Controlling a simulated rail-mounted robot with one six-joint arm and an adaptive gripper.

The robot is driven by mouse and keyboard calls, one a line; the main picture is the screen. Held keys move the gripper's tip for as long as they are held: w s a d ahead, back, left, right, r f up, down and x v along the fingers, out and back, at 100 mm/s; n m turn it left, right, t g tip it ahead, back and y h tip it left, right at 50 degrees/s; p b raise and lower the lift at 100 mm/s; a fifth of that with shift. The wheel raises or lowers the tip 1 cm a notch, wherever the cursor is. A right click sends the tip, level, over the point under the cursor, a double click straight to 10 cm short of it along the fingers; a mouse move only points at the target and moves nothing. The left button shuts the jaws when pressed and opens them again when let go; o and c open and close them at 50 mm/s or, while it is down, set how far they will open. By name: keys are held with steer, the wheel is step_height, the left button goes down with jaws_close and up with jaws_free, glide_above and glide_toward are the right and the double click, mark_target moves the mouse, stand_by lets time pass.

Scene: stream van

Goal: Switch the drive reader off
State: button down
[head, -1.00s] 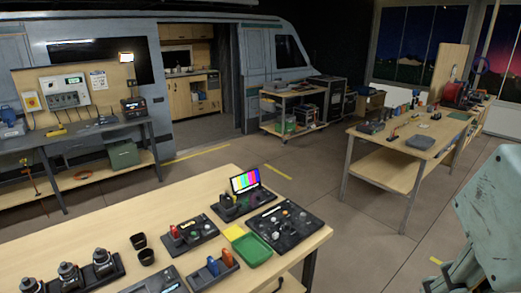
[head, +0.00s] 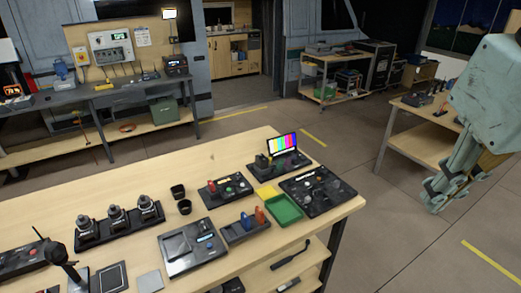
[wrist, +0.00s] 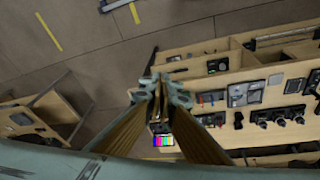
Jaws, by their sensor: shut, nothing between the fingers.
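A dark unit (head: 226,189) with a red piece standing at its left and a green button stands on the near wooden bench. It looks like the drive reader, but its labels are too small to read. In front of it is a dark dock (head: 246,231) holding a blue and an orange upright block, perhaps drives. My gripper (head: 438,198) hangs in the air right of the bench, well apart from both. In the wrist view my gripper (wrist: 158,84) is shut and empty, above the floor and the bench. The switch state cannot be made out.
Around the unit stand a colour-bar screen (head: 283,145), a knob panel (head: 325,188), a green tray (head: 284,211), a yellow pad (head: 266,191) and two black cups (head: 178,191). A flat console (head: 193,248) lies in front. The floor right of the bench is clear.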

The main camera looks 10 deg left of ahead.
steer(key=w+a+r+n+p, duration=0.1)
steer(key=w+a+n, duration=0.25)
steer(key=w, duration=0.55)
steer(key=w+a+r+n+p, duration=0.1)
steer(key=w+a+n, duration=0.2)
steer(key=w+a, duration=0.35)
steer(key=n+g+p, duration=0.2)
steer(key=n+p, duration=0.2)
steer(key=n, duration=1.2)
glide_above(237, 174)
steer(key=s+d, duration=0.2)
step_height(237, 174, down, 27)
steer(key=shift+w+a+y, duration=0.15)
steer(key=shift+w+y, duration=0.1)
steer(key=shift+y, duration=0.15)
steer(key=shift+f, duration=0.15)
steer(key=f, duration=0.4)
steer(key=w+a+f, duration=0.1)
steer(key=f, duration=0.8)
steer(key=shift+w+a+f, duration=0.15)
steer(key=shift+w+f, duration=0.05)
steer(key=shift+f, duration=0.1)
steer(key=shift+f, duration=0.1)
